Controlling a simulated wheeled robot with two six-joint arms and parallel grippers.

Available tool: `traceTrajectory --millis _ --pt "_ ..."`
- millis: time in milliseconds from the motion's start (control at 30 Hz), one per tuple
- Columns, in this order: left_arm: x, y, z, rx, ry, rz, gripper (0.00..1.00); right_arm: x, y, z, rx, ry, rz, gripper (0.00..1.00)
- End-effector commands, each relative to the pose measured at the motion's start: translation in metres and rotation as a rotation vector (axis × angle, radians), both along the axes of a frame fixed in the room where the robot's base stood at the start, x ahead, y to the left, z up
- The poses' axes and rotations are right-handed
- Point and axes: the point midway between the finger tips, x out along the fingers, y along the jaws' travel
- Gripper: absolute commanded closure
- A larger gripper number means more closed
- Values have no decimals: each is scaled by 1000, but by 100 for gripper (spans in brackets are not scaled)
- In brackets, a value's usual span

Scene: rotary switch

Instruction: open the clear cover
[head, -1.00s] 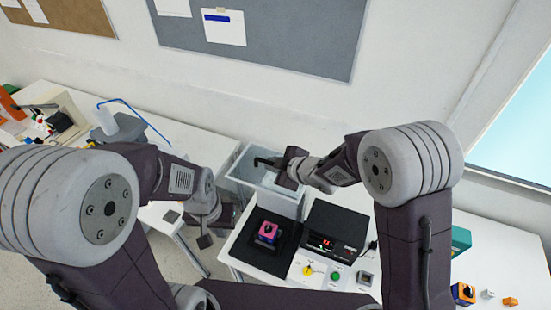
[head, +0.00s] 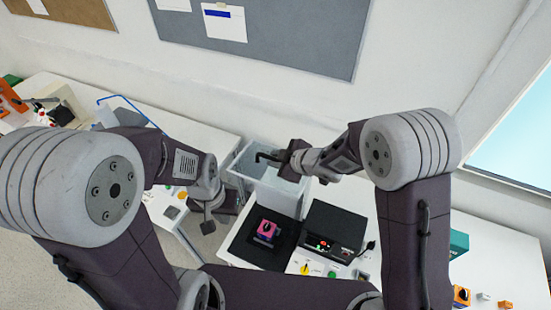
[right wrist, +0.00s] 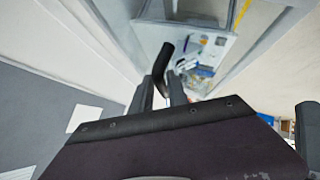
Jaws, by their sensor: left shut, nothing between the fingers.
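A see-through box-like cover (head: 240,164) with pale edges stands behind the black mat, above a white block. My right gripper (head: 281,158) is over it, shut on a black hooked bar (head: 265,156). In the right wrist view the bar (right wrist: 163,58) comes out between the two fingers (right wrist: 161,92). I cannot tell whether the bar is joined to the cover. My left gripper (head: 207,226) hangs shut and empty left of the mat. A pink block with a black rotary knob (head: 266,230) sits on the mat.
A black control box (head: 332,233) with a red display stands right of the mat (head: 248,254). A yellow knob (head: 305,269) is in front of it. A gap separates this table from the left table, which holds several items. Pinboards hang on the wall.

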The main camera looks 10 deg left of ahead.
Motion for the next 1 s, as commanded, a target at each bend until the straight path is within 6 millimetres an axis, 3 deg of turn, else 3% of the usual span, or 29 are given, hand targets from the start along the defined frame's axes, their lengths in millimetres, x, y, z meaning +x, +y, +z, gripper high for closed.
traceTrajectory --millis 267,700,1000 --pt "0 0 -3 0 0 0 100 -5 -7 6 -1 0 -3 78" --pt "0 0 1 0 0 0 100 -42 -48 53 1 -3 -3 78" --pt "0 0 1 0 0 0 100 -48 -53 58 0 -1 -1 78"
